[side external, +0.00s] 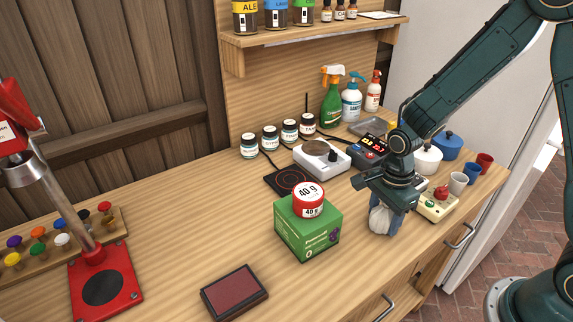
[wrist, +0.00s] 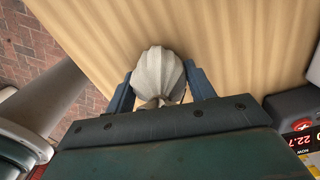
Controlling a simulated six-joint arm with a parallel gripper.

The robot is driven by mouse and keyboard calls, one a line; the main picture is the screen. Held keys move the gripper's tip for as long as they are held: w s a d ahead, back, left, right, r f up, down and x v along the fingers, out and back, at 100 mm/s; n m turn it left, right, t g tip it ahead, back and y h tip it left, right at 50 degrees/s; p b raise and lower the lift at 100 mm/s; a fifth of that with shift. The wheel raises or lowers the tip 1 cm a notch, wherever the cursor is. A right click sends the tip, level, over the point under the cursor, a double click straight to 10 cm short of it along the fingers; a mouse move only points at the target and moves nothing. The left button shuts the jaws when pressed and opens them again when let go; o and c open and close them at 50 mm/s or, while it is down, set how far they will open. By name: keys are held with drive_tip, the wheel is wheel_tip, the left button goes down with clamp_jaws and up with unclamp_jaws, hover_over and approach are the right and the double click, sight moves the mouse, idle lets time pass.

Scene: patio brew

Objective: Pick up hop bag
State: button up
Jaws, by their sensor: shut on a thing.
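The hop bag (side external: 380,220) is a small whitish cloth pouch. In the side external view it hangs below my gripper (side external: 385,212), at or just above the wooden counter, right of the green box. In the wrist view the hop bag (wrist: 158,74) shows as a pleated pale bundle between the two blue-grey fingers of my gripper (wrist: 160,90). The fingers are closed on its sides. Its underside is hidden, so I cannot tell whether it touches the counter.
A green box (side external: 307,232) with a red 40 g tin (side external: 309,200) on top stands close to the left. A dark red pad (side external: 234,293) lies at the front. The counter between is clear.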

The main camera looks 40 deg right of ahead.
drive_tip(key=shift+r, duration=0.15)
wheel_tip(320, 180, up, 20)
idle(0.8)
idle(0.5)
